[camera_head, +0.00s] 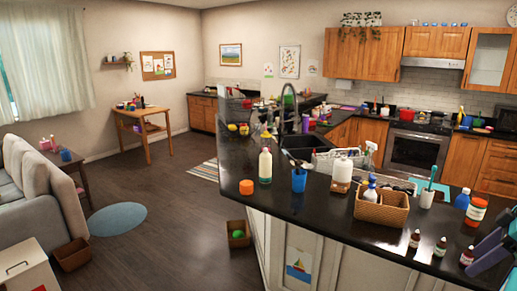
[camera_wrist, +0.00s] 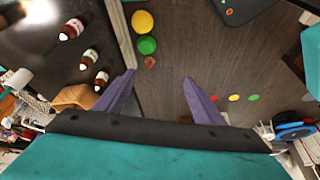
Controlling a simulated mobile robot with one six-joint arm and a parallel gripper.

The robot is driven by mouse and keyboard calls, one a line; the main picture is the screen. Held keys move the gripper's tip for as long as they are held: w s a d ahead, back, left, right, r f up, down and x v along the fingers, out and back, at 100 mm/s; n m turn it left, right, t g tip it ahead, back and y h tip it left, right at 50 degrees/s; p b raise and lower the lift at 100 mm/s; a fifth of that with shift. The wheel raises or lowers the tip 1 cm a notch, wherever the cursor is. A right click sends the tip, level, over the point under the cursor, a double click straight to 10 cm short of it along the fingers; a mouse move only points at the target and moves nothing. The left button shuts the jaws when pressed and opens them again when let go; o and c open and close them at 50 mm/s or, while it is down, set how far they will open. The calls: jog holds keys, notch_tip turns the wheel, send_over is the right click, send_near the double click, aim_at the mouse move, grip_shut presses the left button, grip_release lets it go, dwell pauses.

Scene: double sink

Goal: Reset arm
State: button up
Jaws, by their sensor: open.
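My gripper (camera_wrist: 158,78) shows in the wrist view with its two purple fingers spread apart and nothing between them. Wooden floor shows beyond the gap. In the head view, part of my gripper (camera_head: 482,256) is at the lower right edge, over the right end of the dark counter (camera_head: 330,215). It is close to a small brown bottle with a white cap (camera_head: 467,257); I cannot tell how far above or beside it. Much of the arm is outside the head view.
Several small brown bottles (camera_wrist: 73,29) stand on the counter. A jar with an orange label (camera_head: 475,212), a blue bottle (camera_head: 461,199) and a wooden caddy (camera_head: 381,210) are nearby. The sink (camera_head: 305,143) lies farther back. Open floor (camera_head: 165,225) is on the left.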

jog(key=w+a+f+n+g+y+b, duration=0.15)
jog(key=w+a+f, duration=0.25)
jog(key=a+f, duration=0.45)
jog(key=w+a+f+n+g+y+b, duration=0.1)
jog(key=w+a+f+g+b, duration=0.15)
jog(key=a+f, duration=0.6)
jog(key=w+a+f+n+g+y+b, duration=0.1)
jog(key=w+a+f, duration=0.4)
jog(key=f, duration=0.8)
jog(key=s+a+f+g+b, duration=0.2)
jog(key=s+a+f, duration=0.1)
jog(key=a+f, duration=0.55)
jog(key=s+a+f+g+b, duration=0.25)
jog(key=a+f, duration=0.35)
jog(key=f, duration=0.6)
jog(key=s+a+f+m+g+h+b, duration=0.15)
jog(key=s+a+f, duration=0.25)
jog(key=s+f, duration=0.45)
jog(key=s+a+f+m+g+h+b, duration=0.1)
jog(key=s+a+f+h, duration=0.3)
jog(key=s+f, duration=0.5)
notch_tip(320, 180, down, 8)
jog(key=s+d+m+t, duration=0.1)
jog(key=d+m+t, duration=0.1)
jog(key=m, duration=0.6)
jog(key=shift+h, duration=0.4)
